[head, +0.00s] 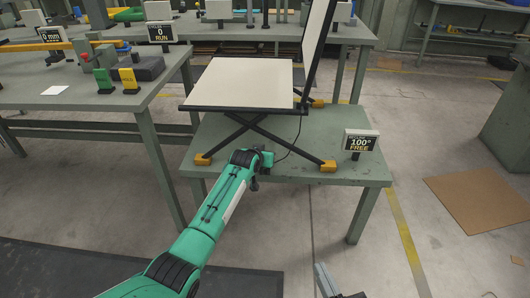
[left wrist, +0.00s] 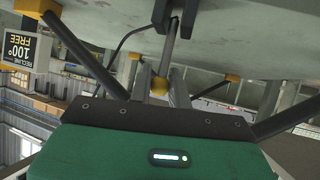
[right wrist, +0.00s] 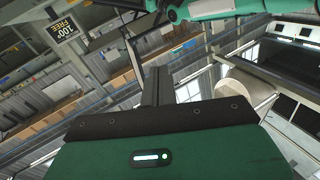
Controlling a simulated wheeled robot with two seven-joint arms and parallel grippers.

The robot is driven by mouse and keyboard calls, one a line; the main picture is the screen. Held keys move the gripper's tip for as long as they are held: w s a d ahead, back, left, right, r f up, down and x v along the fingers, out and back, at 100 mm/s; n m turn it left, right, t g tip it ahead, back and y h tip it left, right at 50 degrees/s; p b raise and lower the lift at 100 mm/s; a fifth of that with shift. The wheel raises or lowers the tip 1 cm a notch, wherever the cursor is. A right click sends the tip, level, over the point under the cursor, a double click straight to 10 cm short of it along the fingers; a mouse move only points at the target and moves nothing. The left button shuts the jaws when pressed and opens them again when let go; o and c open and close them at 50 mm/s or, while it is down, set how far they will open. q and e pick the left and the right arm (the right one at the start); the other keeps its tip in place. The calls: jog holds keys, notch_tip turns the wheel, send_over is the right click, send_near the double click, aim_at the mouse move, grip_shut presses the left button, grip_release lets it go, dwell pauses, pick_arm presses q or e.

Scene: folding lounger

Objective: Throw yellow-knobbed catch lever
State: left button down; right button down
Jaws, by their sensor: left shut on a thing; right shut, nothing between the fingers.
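The folding lounger (head: 240,84) stands on a green-grey table, its light seat flat and its back panel (head: 318,35) steeply raised. A dark rod (left wrist: 171,45) shows just beyond the knob. In the head view my left wrist hides the lever, at the table's front edge. My right gripper (head: 323,276) is low in the head view, away from the table; in the right wrist view its fingers (right wrist: 156,86) are shut and empty.
A sign reading 100° FREE (head: 359,143) stands at the table's (head: 345,173) right. Crossed dark legs with yellow feet (head: 328,166) support the lounger. A second bench (head: 100,98) with a RUN sign is at left. The floor at right is open, with a cardboard sheet (head: 480,200).

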pick_arm(q)
jog(key=shift+w+g+p, duration=0.2)
jog(key=shift+g+p, duration=0.2)
jog(key=shift+p, duration=0.1)
pick_arm(e)
jog(key=s+a+f+g, duration=0.1)
jog(key=s+f+g, duration=0.2)
jog(key=f+g, duration=0.1)
jog(key=shift+a+f, duration=0.15)
jog(key=shift+f, duration=0.75)
pick_arm(q)
jog(key=c, duration=1.3)
grip_release()
jog(key=shift+c, duration=0.2)
